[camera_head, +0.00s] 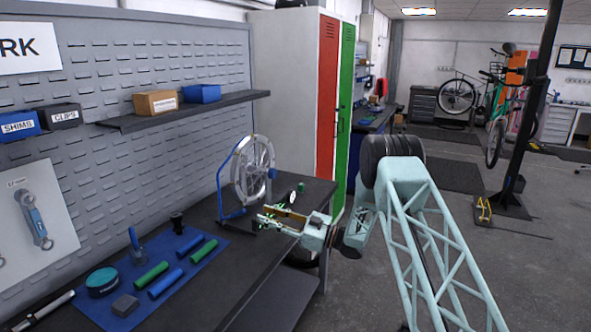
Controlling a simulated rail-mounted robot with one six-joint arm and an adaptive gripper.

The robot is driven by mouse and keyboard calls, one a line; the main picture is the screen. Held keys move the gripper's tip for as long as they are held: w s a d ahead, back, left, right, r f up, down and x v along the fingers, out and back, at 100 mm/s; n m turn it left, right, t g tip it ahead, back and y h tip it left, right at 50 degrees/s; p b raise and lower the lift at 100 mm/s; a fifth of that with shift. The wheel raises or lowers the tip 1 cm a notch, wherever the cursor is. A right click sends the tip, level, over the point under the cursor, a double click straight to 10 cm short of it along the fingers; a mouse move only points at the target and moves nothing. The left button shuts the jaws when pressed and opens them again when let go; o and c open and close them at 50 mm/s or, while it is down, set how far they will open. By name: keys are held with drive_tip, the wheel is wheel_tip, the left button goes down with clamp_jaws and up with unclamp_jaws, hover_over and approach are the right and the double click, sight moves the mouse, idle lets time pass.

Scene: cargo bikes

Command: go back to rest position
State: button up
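My gripper (268,216) is at the end of my pale teal arm, above the right part of the dark workbench (262,262). It points left, close in front of the wheel in the blue truing stand (243,176). Its two fingers look spread apart, with brassy inner faces and green bits at the tips. I see nothing clearly held between them. Whether the gripper touches the stand's base cannot be told from this view.
A blue mat (208,240) on the bench holds green and blue grips, a teal tin (102,281) and a grey block (125,305). A shelf (190,108) with small boxes juts from the pegboard. Red and green lockers (328,100) stand behind. Open floor lies to the right.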

drive_tip(key=w+d+r+m+t+h, duration=0.3)
drive_tip(key=d+r+h, duration=0.25)
drive_tip(key=r, duration=0.55)
drive_tip(key=w+d+r+m+t+h, duration=0.2)
drive_tip(key=w+d+r+t+h, duration=0.15)
drive_tip(key=d+r, duration=0.55)
drive_tip(key=s+d+r+m+h, duration=0.6)
drive_tip(key=s+d+r+h, duration=0.2)
drive_tip(key=s+d+r, duration=0.65)
drive_tip(key=s+d+m+g+h, duration=0.15)
drive_tip(key=s+d, duration=0.25)
drive_tip(key=s, duration=1.1)
drive_tip(key=s+d+m+g+h, duration=0.1)
drive_tip(key=s+d+m+g, duration=0.15)
drive_tip(key=s, duration=1.15)
drive_tip(key=s+f+m+g, duration=0.1)
drive_tip(key=s+f+g, duration=0.1)
drive_tip(key=s, duration=1.5)
drive_tip(key=s+a+f+g, duration=0.1)
drive_tip(key=s+f, duration=0.4)
drive_tip(key=s, duration=1.2)
drive_tip(key=shift+s+a+f+m+g+y, duration=0.15)
drive_tip(key=shift+a+m+g+y, duration=0.2)
drive_tip(key=shift+g, duration=0.5)
drive_tip(key=shift+d, duration=0.1)
